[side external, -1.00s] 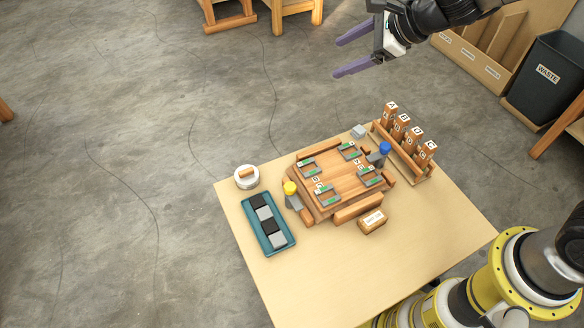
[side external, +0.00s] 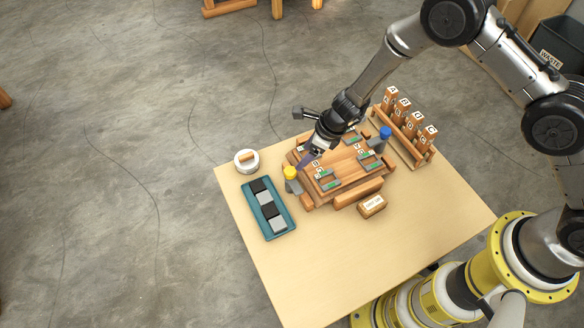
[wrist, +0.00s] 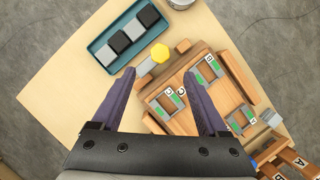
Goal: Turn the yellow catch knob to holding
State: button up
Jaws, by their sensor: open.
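The yellow catch knob (side external: 290,172) sits on a grey block at the left edge of the wooden fixture (side external: 345,170). In the wrist view the yellow knob (wrist: 160,53) lies beyond and between my fingertips, apart from them. My gripper (side external: 304,160) is over the fixture's left part, just right of the knob, with its purple fingers pointing down towards it. In the wrist view my gripper (wrist: 158,75) is open and empty, its two fingers wide apart. The blue knob (side external: 385,132) is at the fixture's right side. My wrist hides part of the fixture's back.
A teal tray (side external: 284,233) with dark and grey blocks lies left of the fixture. A white round container (side external: 246,161) stands behind it. A rack of lettered blocks (side external: 408,143) is at the right, and a labelled wooden block (side external: 371,206) in front. The table's front is clear.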

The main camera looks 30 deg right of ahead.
aim_at(291, 171)
jog(key=x, duration=1)
jog(key=shift+f, duration=0.1)
grip_shut()
